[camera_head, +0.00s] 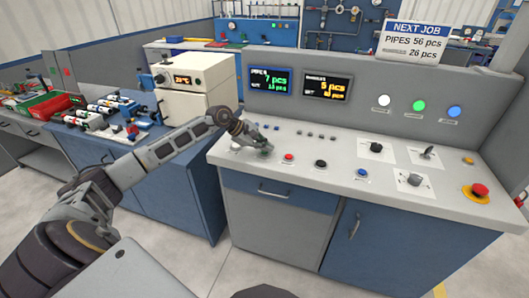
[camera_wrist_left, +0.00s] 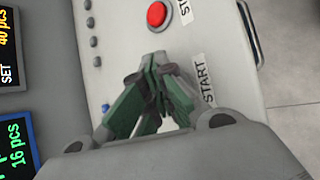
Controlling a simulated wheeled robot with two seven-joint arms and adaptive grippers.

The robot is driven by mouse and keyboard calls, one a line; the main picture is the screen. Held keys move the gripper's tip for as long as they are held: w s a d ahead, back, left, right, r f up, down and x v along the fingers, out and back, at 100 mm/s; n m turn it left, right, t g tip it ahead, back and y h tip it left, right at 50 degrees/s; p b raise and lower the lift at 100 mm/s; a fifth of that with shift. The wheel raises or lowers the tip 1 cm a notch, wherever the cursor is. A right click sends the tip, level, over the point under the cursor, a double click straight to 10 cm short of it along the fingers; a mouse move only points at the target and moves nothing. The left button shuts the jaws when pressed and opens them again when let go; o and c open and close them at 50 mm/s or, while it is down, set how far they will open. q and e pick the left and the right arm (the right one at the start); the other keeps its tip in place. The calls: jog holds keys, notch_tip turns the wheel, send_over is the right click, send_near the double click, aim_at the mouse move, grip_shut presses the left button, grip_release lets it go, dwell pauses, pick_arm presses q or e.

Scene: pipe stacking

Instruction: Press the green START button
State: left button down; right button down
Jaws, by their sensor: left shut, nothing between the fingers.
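My left gripper (camera_head: 267,152) reaches over the left end of the sloped control panel (camera_head: 340,186), its fingers pointing down. Its green-sided fingers also show in the left wrist view (camera_wrist_left: 158,62), closed together with nothing between them. A white START label (camera_wrist_left: 204,84) lies beside the fingers in that view. The green START button itself is not visible; the fingers cover the panel beside the label. I cannot tell whether the fingertips touch it. The red button (camera_head: 289,157), with a partly cut-off label, sits just right of the gripper; it also shows in the wrist view (camera_wrist_left: 157,14). My right gripper is not in view.
Further right on the panel are a black knob (camera_head: 320,163), a blue button (camera_head: 361,173) and a red emergency stop (camera_head: 480,190). Two displays (camera_head: 269,82) stand behind. Small buttons (camera_head: 316,135) line the panel's rear. A blue bench (camera_head: 150,185) stands left.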

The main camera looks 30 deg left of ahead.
aim_at(265, 153)
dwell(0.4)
pick_arm(q)
jog(key=shift+r, duration=0.75)
jog(key=shift+r+p, duration=1.15)
jog(key=shift+r, duration=1.4)
